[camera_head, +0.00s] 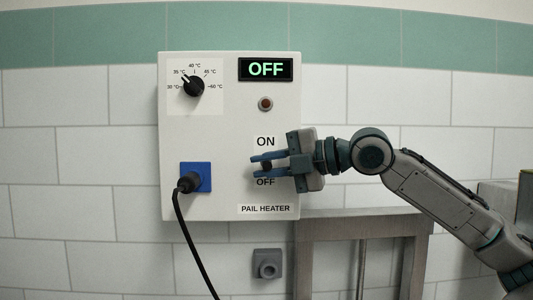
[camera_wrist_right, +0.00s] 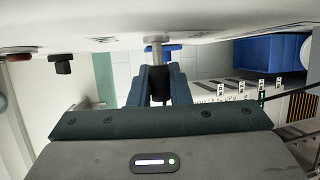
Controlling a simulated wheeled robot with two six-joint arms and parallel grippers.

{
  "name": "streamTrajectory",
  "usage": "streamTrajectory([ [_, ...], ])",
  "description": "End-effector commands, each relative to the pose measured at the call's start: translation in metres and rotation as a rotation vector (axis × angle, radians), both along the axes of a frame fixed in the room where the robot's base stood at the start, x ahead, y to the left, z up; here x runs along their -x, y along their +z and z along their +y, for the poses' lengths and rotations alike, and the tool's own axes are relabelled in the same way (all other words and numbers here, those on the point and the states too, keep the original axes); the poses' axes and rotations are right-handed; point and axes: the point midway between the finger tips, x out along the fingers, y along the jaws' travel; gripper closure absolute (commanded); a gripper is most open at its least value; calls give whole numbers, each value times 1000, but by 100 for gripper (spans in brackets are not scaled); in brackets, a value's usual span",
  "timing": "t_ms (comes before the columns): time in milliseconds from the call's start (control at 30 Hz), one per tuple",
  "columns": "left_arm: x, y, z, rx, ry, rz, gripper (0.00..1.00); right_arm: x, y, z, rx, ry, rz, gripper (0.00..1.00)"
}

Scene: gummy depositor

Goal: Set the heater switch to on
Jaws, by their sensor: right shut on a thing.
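The white pail heater box (camera_head: 230,120) hangs on the tiled wall in the head view. Its display (camera_head: 265,69) reads OFF in green. The heater switch (camera_head: 266,165) is a small dark lever between the ON and OFF labels. My right gripper (camera_head: 266,164) reaches in from the right, one blue finger above the lever and one below. In the right wrist view, my right gripper (camera_wrist_right: 161,85) is shut on the black switch lever (camera_wrist_right: 157,80), whose stem meets the panel. The fingers hide part of the lever. My left gripper is in neither view.
A dial (camera_head: 194,87) with temperature marks sits at the panel's upper left. A round indicator (camera_head: 265,104) is below the display. A black cable runs down from the blue socket (camera_head: 204,170). A metal frame (camera_head: 355,222) stands below my right arm.

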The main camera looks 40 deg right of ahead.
Motion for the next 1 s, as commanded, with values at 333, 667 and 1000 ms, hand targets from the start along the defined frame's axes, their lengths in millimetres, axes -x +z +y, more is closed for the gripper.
streamTrajectory([
  [333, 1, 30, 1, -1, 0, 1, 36, -1, 13, 0, -136, 2, 155, 100],
  [667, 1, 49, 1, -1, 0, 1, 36, -2, 18, -2, -239, 0, 281, 100],
  [1000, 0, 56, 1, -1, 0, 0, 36, -3, 18, -3, -294, 0, 349, 100],
])
